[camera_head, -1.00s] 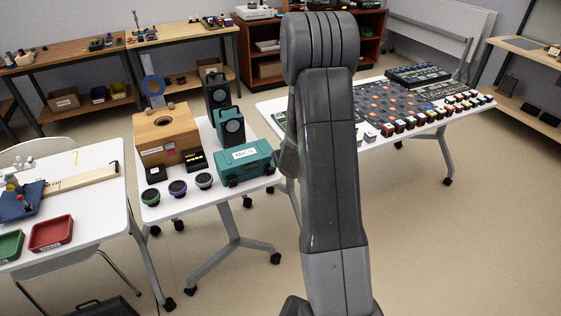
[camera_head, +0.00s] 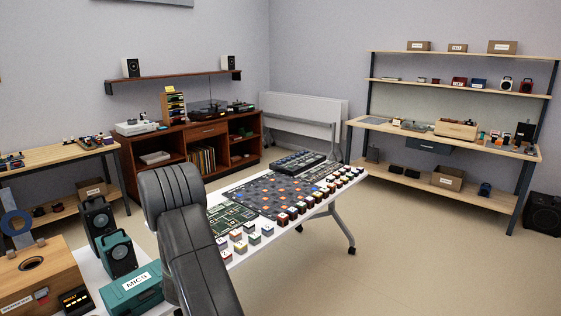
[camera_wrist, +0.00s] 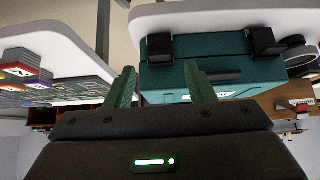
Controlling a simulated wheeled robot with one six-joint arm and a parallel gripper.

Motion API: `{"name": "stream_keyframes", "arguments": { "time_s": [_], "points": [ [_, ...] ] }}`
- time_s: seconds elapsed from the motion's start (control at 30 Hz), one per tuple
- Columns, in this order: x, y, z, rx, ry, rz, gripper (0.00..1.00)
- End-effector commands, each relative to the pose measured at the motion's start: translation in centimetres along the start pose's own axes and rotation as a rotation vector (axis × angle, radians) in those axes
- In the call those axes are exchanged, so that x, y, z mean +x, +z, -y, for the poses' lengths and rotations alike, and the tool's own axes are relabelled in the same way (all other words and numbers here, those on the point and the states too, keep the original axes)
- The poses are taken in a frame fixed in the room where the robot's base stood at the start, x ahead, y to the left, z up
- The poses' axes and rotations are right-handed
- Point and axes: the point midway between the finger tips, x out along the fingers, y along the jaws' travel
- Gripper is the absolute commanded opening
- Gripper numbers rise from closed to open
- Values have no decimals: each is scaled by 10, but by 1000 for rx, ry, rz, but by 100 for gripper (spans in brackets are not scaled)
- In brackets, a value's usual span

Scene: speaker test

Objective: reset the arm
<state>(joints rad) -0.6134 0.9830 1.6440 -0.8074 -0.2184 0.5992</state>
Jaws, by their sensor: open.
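My gripper (camera_wrist: 157,90) shows in the wrist view with its two green fingers spread apart and nothing between them. The wrist view looks upside down, with white table tops along its upper part. A teal case (camera_wrist: 215,48) with dark latches is just past the right finger; I cannot tell whether they touch. In the head view my grey arm stands in the lower middle, and my gripper is not visible there. The same teal case, labelled MICS (camera_head: 136,283), sits on the near table left of my arm.
Teal speaker (camera_head: 117,255), dark speaker (camera_head: 97,222) and wooden box (camera_head: 38,283) stand on the near left table. The table behind my arm holds a dark board (camera_head: 265,193) and several small blocks. Shelving (camera_head: 450,170) stands at right. Floor (camera_head: 400,265) at lower right is clear.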

Motion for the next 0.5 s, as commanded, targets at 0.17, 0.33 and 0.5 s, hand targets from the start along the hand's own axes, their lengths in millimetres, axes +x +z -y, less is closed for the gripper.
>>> {"name": "stream_keyframes", "arguments": {
  "time_s": [0.17, 0.33, 0.5],
  "points": [
    [28, 1, 0, -1, 0, 1, 49],
    [42, 0, 0, -1, 0, 0, 49],
    [48, 0, 0, 0, 0, 0, 49]
  ]
}}
